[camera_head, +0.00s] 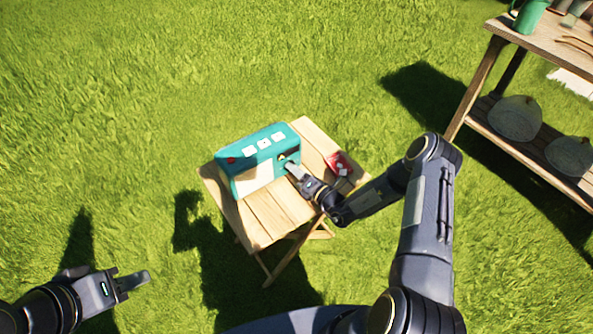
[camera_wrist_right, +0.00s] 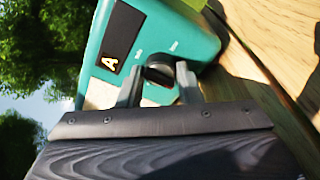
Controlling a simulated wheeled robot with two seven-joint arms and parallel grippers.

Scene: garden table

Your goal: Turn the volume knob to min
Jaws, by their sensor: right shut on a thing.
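A teal radio (camera_head: 253,156) with a pale front stands on a small wooden table (camera_head: 266,213). Its dark round volume knob (camera_wrist_right: 159,73) shows in the right wrist view, below a black panel with a yellow letter A. My right gripper (camera_head: 290,168) is at the right part of the radio's front, and in the right wrist view its two fingers (camera_wrist_right: 158,84) are on either side of the knob, shut on it. The knob's pointer setting cannot be read. My left gripper (camera_head: 148,281) is over the grass at the lower left, away from the table; its finger gap is unclear.
A red item (camera_head: 338,164) lies on the table's right side, close to my right forearm. A wooden shelf (camera_head: 545,42) with a green can and large round vessels stands at the upper right. Open grass surrounds the table.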

